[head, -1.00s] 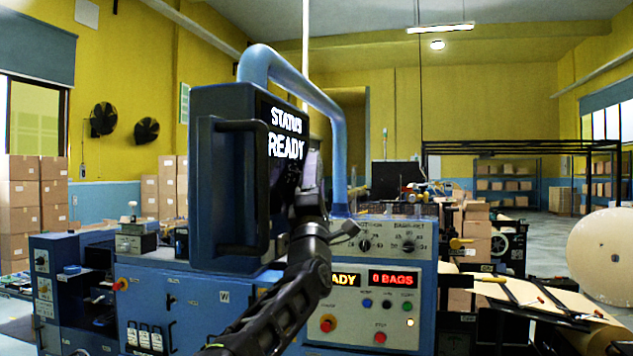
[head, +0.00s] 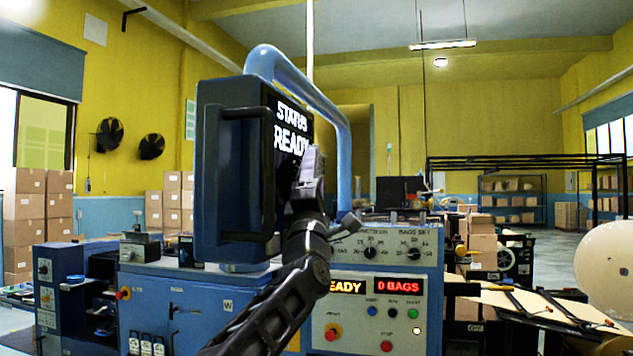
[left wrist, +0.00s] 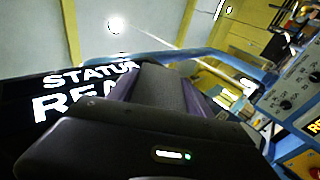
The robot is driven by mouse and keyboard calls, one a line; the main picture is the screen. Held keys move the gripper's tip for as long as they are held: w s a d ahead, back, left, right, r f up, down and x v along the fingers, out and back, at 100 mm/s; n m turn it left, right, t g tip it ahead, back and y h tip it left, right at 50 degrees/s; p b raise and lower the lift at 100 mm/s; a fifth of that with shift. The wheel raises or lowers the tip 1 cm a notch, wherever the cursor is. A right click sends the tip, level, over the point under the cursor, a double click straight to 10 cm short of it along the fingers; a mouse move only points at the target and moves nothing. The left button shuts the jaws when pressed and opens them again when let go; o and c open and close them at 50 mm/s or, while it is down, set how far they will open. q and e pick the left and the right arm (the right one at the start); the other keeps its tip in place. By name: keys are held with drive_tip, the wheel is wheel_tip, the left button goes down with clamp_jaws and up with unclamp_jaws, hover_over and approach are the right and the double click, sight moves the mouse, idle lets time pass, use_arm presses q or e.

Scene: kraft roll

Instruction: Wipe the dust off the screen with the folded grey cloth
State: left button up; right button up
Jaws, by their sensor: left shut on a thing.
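The screen (head: 285,165) is a dark panel in a blue housing, seen at a steep angle, with white letters reading STATUS READY. It also shows in the left wrist view (left wrist: 68,92), on the left. My left gripper (head: 312,165) is in front of the screen's right part, covering the end of READY. Its purple-edged fingers are shut on the folded grey cloth (left wrist: 165,88). The cloth lies close to the screen; I cannot tell whether it touches. In the head view the cloth is hardly distinguishable from the gripper. I cannot make out dust. My right gripper is not in view.
A thick blue tube (head: 325,110) arches over and beside the screen housing. Below and right is a control panel (head: 372,318) with knobs, buttons and red displays. A large paper roll (head: 608,268) stands at far right. Cartons (head: 38,215) are stacked at left.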

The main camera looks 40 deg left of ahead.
use_arm(q)
drive_tip(key=shift+s+d+f+b, duration=0.1)
drive_tip(key=shift+s+d+b, duration=0.1)
drive_tip(key=shift+s+b, duration=0.55)
drive_tip(key=shift+s, duration=0.4)
drive_tip(key=shift+s+d+b, duration=0.25)
drive_tip(key=shift+s+b, duration=0.3)
drive_tip(key=shift+s, duration=0.05)
drive_tip(key=shift+s+d+b, duration=0.25)
drive_tip(key=shift+s+b, duration=0.05)
drive_tip(key=shift+s, duration=0.25)
drive_tip(key=shift+s+d+b, duration=0.2)
drive_tip(key=shift+s+b, duration=0.1)
drive_tip(key=shift+s, duration=0.2)
drive_tip(key=shift+r, duration=0.25)
